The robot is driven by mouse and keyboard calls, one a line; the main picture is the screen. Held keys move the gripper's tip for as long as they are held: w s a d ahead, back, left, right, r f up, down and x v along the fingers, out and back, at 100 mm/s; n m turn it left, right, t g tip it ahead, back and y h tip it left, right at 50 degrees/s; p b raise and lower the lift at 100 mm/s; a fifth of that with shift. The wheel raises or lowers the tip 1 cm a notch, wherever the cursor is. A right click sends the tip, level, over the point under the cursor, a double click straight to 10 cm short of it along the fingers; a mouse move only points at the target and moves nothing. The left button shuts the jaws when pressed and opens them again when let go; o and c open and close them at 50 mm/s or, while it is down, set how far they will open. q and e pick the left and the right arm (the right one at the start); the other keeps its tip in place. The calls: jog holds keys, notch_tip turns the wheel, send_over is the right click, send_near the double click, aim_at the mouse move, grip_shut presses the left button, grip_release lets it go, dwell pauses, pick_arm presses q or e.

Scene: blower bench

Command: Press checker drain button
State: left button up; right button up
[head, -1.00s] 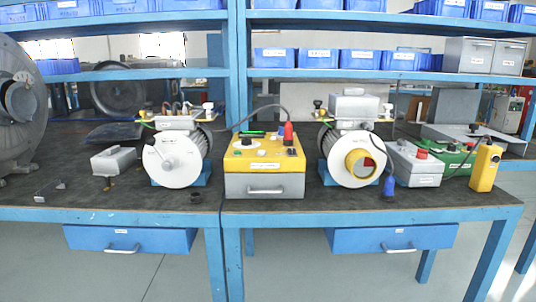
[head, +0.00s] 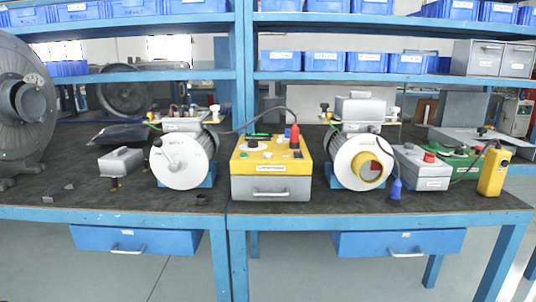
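A box with a yellow sloped top and a grey drawer front (head: 272,188) stands on the bench in the middle; it looks like the checker. Its top carries a round white dial or gauge, a green item at the back edge, a black knob at the left and small dark controls at the right. A red plug (head: 295,137) on a black cable stands at its back right. The labels are too small to read, so I cannot tell which control is the drain button. Neither of my grippers is in view.
Blower motors stand left (head: 183,160) and right (head: 357,160) of the box. A grey box with a red button (head: 424,167), a green case (head: 462,163) and a yellow pendant (head: 494,172) are at the right. Shelves (head: 400,76) cross behind.

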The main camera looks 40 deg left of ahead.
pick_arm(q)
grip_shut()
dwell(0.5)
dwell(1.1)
